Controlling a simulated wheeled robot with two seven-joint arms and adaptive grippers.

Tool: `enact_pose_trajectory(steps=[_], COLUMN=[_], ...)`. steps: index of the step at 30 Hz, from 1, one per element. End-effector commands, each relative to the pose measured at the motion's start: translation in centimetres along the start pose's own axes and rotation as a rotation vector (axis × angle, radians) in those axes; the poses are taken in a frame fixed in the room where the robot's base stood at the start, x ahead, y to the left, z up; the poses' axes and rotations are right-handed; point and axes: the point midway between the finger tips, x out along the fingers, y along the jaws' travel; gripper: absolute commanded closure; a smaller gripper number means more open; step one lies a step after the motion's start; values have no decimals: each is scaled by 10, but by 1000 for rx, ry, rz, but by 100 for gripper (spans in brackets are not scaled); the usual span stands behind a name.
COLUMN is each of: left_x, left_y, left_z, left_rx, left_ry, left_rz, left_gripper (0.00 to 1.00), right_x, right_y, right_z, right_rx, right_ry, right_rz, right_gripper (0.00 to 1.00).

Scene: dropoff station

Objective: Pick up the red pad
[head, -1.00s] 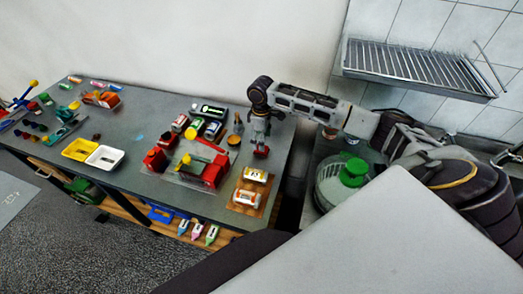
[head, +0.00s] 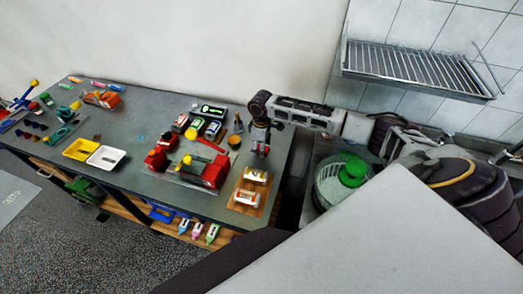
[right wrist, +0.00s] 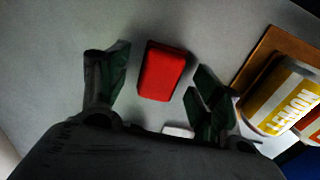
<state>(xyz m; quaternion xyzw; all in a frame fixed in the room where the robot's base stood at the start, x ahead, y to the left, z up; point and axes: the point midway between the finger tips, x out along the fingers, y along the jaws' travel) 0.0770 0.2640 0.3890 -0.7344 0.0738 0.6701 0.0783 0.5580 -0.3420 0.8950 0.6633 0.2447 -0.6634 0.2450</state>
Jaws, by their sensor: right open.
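The red pad (right wrist: 162,71) lies on the grey table in the right wrist view, a small red block with rounded edges. My right gripper (right wrist: 161,62) is open, with one dark green finger to the left of the pad and the other to its right. A gap shows on both sides, so the fingers do not touch the pad. In the head view my right gripper (head: 261,149) points down over the table's right part and mostly hides the pad. My left gripper is not in view.
A wooden board (head: 237,205) with two labelled cans, one reading LEMON (right wrist: 283,97), lies close to the right gripper. Toy vehicles, including a red one (head: 213,172), stand to its left. A yellow tray (head: 81,148) and a white tray (head: 105,157) are farther left.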

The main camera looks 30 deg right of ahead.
Motion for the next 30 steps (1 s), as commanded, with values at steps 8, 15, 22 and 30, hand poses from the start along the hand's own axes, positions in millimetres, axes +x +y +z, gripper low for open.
enact_pose_trajectory(steps=[8,15,22,30], left_x=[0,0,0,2], left_y=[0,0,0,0], left_z=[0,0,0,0], left_rx=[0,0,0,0], left_ry=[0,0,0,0], left_rz=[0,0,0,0], left_gripper=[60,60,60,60], right_x=[0,0,0,-18], right_y=[0,0,0,0], right_z=[0,0,1,0], right_rx=[0,0,0,-1], right_ry=[0,-1,-2,1], right_rz=[0,0,-1,0], right_gripper=[66,81,81,81])
